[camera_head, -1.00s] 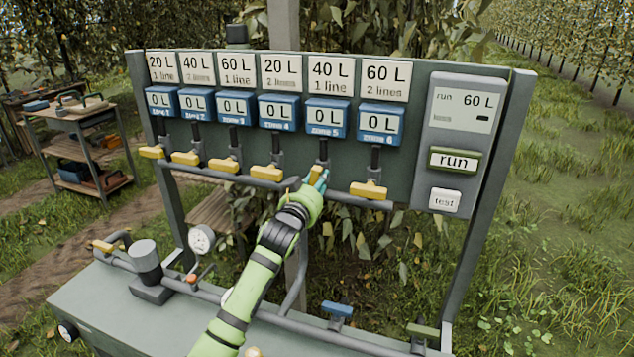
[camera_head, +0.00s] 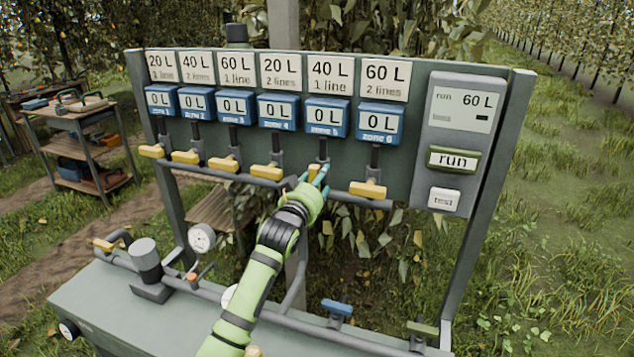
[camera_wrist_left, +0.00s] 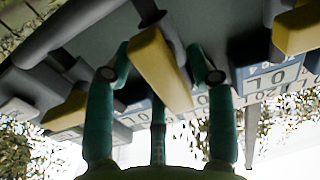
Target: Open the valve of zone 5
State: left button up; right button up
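The zone 5 valve sits under the blue zone 5 meter (camera_head: 326,118), which reads 0 L. My left gripper (camera_head: 318,176) is at this valve and hides most of its yellow handle in the head view. In the left wrist view the yellow handle (camera_wrist_left: 160,68) lies between the teal fingers of my left gripper (camera_wrist_left: 160,72). The fingers stand apart, one on each side of the handle, close to it; firm contact cannot be made out. How far the handle is turned is hard to tell. My right gripper is not in view.
The zone 4 handle (camera_head: 267,172) and zone 6 handle (camera_head: 368,189) flank the gripper closely. A grey pipe runs behind the valves. The run button (camera_head: 453,159) and test button (camera_head: 444,198) are at the right. A pressure gauge (camera_head: 201,238) stands lower left.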

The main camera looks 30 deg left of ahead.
pick_arm(q)
jog(key=shift+s+d+f, duration=0.1)
jog(key=shift+s, duration=0.3)
jog(key=v, duration=1.1)
